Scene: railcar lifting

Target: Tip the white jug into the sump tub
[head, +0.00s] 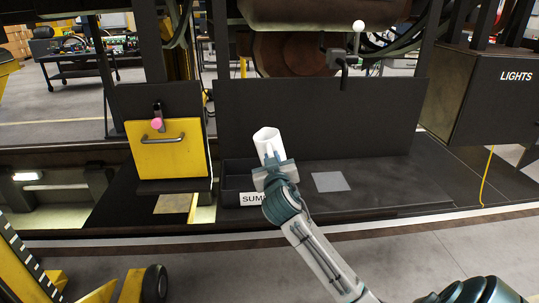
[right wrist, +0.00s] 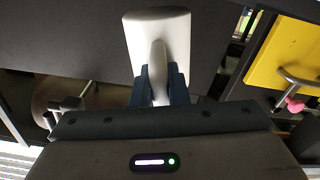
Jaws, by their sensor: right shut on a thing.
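The white jug (head: 266,143) is near the middle of the head view, its mouth toward the top and its body leaning slightly left. My right gripper (head: 271,166) is shut on the jug's handle. The right wrist view shows the two fingers (right wrist: 159,85) around the handle, with the jug body (right wrist: 158,30) beyond them. The sump tub (head: 235,182) is a dark open box with a white "SUMP" label, below and left of the jug. My gripper hides its right part, and the inside looks dark. My left gripper does not show.
A dark upright panel (head: 340,115) stands behind the jug. A grey square plate (head: 330,181) lies on the ledge to the right. A yellow panel with a handle (head: 168,150) and a pink knob (head: 156,124) is on the left. A dark "LIGHTS" box (head: 480,95) hangs at the right.

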